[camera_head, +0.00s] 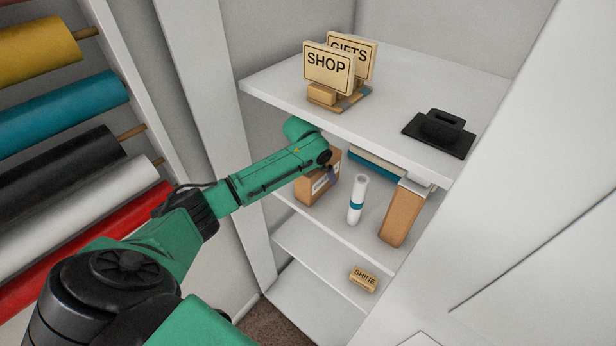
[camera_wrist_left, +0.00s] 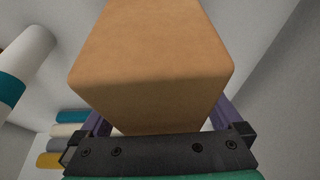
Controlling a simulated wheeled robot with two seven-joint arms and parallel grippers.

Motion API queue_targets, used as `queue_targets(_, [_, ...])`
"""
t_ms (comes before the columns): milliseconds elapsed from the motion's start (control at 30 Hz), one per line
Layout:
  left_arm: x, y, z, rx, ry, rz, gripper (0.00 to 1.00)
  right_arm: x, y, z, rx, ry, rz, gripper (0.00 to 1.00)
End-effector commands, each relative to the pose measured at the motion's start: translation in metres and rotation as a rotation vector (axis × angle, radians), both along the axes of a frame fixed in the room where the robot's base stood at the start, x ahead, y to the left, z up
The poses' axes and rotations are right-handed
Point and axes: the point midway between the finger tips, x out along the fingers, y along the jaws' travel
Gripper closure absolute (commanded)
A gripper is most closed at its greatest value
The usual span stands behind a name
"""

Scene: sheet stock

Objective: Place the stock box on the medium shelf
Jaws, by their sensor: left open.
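The stock box (camera_head: 308,191) is a brown cardboard box with a white label. It stands upright at the left of the middle shelf (camera_head: 345,230), under the top board. My left gripper (camera_head: 331,174) is at the box, and my arm hides part of it. In the left wrist view the box (camera_wrist_left: 155,55) fills the middle, between the two purple fingers of my left gripper (camera_wrist_left: 160,118). The jaws are open around the box; the fingertips are hidden, so contact cannot be told. My right gripper is not in view.
A white roll with a blue band (camera_head: 357,199) stands just right of the box. A brown block (camera_head: 402,214) is farther right. The top board (camera_head: 390,95) overhangs, carrying signs (camera_head: 329,70) and a black stand (camera_head: 439,132). A SHINE block (camera_head: 363,279) lies on the lower shelf.

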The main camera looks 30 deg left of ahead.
Motion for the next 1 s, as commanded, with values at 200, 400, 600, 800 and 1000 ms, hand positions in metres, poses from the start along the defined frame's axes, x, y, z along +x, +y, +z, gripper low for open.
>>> queue_targets(200, [-0.024,0.003,0.018,0.001,0.007,-0.001,0.0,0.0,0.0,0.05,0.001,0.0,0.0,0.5])
queue_targets(400, [-0.06,0.008,0.018,0.001,0.007,-0.001,0.0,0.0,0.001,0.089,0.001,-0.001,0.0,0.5])
queue_targets(600, [-0.098,0.014,0.014,0.001,0.006,-0.001,0.0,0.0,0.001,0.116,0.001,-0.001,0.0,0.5])
queue_targets(800, [-0.12,0.017,0.007,0.001,0.001,-0.001,0.0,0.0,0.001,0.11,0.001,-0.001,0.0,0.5])
queue_targets(1000, [-0.122,0.017,0.008,-0.001,-0.001,0.0,0.0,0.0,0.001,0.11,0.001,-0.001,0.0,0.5])
